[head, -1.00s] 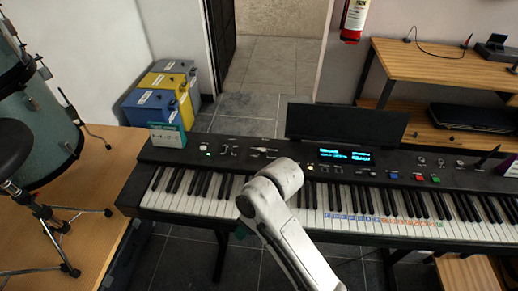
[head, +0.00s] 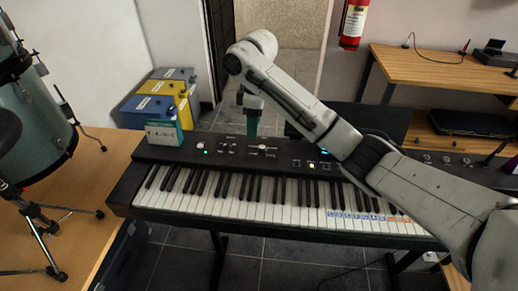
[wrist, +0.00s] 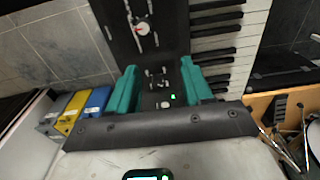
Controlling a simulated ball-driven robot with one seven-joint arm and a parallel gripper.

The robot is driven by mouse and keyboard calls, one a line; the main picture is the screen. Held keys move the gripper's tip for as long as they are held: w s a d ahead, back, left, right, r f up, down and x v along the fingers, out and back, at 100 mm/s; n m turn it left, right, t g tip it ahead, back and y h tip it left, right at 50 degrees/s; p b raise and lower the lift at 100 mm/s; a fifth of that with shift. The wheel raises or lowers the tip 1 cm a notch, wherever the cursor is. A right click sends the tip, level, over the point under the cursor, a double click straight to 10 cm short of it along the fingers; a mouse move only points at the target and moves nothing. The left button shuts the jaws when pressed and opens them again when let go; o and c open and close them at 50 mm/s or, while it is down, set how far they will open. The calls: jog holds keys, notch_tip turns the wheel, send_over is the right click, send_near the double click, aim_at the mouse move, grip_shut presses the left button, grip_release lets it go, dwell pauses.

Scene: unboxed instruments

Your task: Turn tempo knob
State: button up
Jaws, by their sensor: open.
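The black keyboard (head: 175,154) has a control panel along its back edge. A pale round knob (head: 263,147) sits on the panel's left half; a white knob with a red mark shows in the wrist view (wrist: 141,28), near the top. The labels are too small to read, so I cannot tell which control is tempo. My gripper (head: 252,128) has teal fingers pointing down near the panel's back edge. In the wrist view its fingers (wrist: 158,68) are apart and empty, with small controls and a green light visible between them. Neither finger visibly touches the knob.
A white button (head: 200,145) with a green light is at the panel's left. Drums stand left. My arm hides the display's right part and the music stand (head: 345,112) partly.

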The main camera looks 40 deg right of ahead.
aim_at(262, 147)
jog(key=d+f, duration=0.1)
jog(key=f, duration=0.2)
jog(key=d+f+b, duration=0.1)
jog(key=f, duration=0.2)
jog(key=d+f, duration=0.1)
jog(key=f, duration=0.2)
jog(key=shift+s+f, duration=0.3)
jog(key=shift+f, duration=0.05)
grip_shut()
dwell(0.3)
